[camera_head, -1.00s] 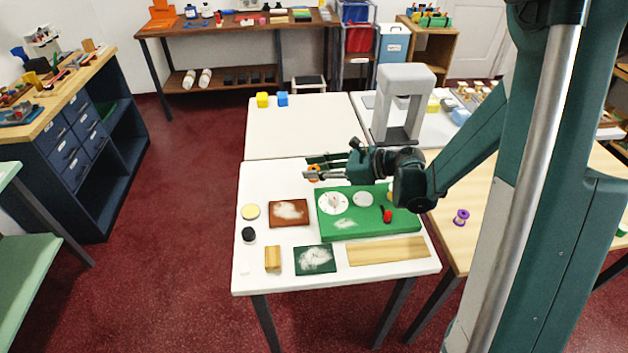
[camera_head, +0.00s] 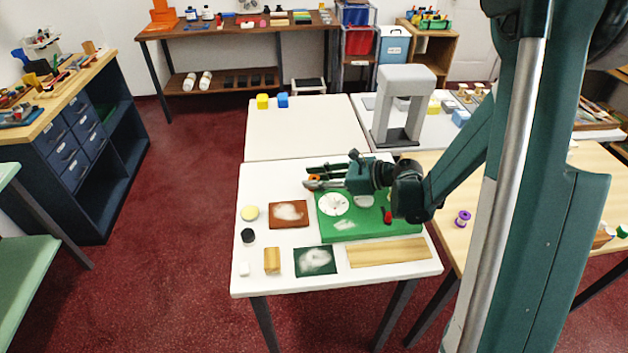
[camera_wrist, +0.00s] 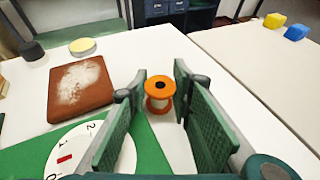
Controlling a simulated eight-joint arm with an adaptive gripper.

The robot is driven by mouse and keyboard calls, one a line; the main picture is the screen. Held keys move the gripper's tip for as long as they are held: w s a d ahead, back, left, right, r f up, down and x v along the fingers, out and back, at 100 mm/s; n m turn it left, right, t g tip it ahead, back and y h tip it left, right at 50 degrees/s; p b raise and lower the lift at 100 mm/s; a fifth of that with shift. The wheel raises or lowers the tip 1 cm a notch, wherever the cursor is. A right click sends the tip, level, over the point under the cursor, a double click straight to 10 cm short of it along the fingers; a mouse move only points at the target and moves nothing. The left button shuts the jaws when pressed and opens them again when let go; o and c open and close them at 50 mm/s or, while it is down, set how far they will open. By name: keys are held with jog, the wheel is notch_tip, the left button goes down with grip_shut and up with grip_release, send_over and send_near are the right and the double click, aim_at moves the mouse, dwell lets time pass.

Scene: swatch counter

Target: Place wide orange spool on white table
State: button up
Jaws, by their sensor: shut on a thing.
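The orange spool (camera_wrist: 159,88) has orange flanges, a dark centre hole and a pale middle. It stands upright between the fingertips of my gripper (camera_wrist: 160,82), which is shut on it. In the head view the spool (camera_head: 313,182) is a small orange patch, partly hidden by my gripper (camera_head: 309,178). It is over the white table (camera_head: 262,185), just beyond the back left corner of the green board (camera_head: 345,229). I cannot tell whether its base touches the tabletop.
On the table are a brown dusty plate (camera_head: 289,215), a yellow disc (camera_head: 250,212), a black round piece (camera_head: 248,236), a wooden block (camera_head: 272,260), a dark green plate (camera_head: 315,261) and a wooden strip (camera_head: 388,251). The back left of the tabletop is clear.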

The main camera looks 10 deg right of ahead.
jog(key=shift+f, duration=0.1)
jog(key=o, duration=0.8)
jog(key=shift+d+r, duration=0.15)
jog(key=shift+r, duration=0.1)
jog(key=shift+p+v, duration=1.1)
jog(key=shift+v, duration=4.75)
jog(key=shift+s+f, duration=0.1)
jog(key=shift+s, duration=0.05)
